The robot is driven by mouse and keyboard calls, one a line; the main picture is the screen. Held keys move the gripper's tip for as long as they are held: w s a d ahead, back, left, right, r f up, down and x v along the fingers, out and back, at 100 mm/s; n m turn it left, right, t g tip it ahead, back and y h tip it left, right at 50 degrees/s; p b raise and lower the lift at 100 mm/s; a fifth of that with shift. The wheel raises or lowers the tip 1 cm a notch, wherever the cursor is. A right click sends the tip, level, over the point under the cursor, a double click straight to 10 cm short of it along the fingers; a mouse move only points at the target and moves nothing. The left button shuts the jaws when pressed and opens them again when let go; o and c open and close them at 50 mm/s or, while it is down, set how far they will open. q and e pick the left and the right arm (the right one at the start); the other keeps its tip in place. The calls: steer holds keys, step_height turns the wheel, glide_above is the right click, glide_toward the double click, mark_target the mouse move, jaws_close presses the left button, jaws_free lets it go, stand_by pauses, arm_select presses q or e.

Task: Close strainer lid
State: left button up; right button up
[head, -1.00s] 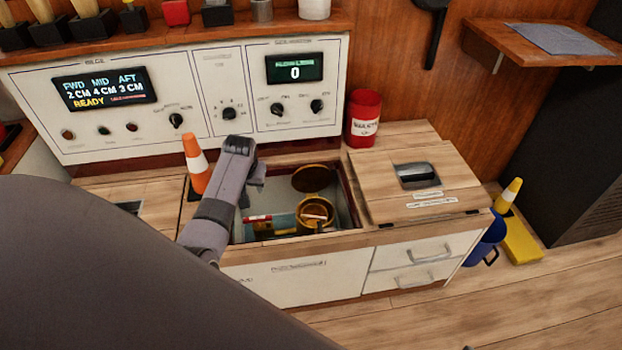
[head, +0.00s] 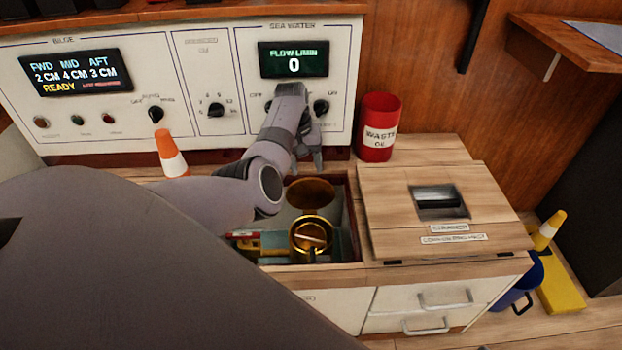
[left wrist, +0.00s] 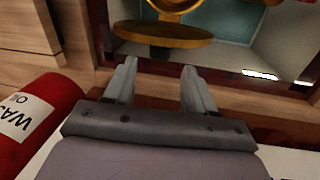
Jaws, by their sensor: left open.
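The brass strainer (head: 311,237) sits in the open compartment of the counter, with a light-coloured item visible in its mouth. Its round brass lid (head: 311,193) stands open at the strainer's back edge. My left gripper (head: 308,155) is behind the compartment, near the control panel, beyond the lid and apart from it. In the left wrist view the two fingers (left wrist: 157,85) are spread and empty, pointing toward the lid (left wrist: 162,35) across the compartment's edge. Part of the strainer (left wrist: 175,6) shows at the top there. My right gripper is not in view.
A red waste oil can (head: 378,127) stands right of my gripper. The lifted-off wooden hatch (head: 400,205) lies on the counter to the right. An orange and white cone (head: 170,154) stands at left. The control panel (head: 225,62) rises close behind my gripper.

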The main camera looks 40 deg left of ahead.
mark_target(310, 190)
arm_select(q)
steer(key=f, duration=0.1)
steer(key=f+b, duration=0.1)
steer(key=f, duration=0.1)
steer(key=f+b, duration=0.1)
steer(key=shift+w+d+f, duration=0.2)
steer(key=shift+d+f, duration=0.05)
steer(key=shift+f, duration=0.15)
jaws_close()
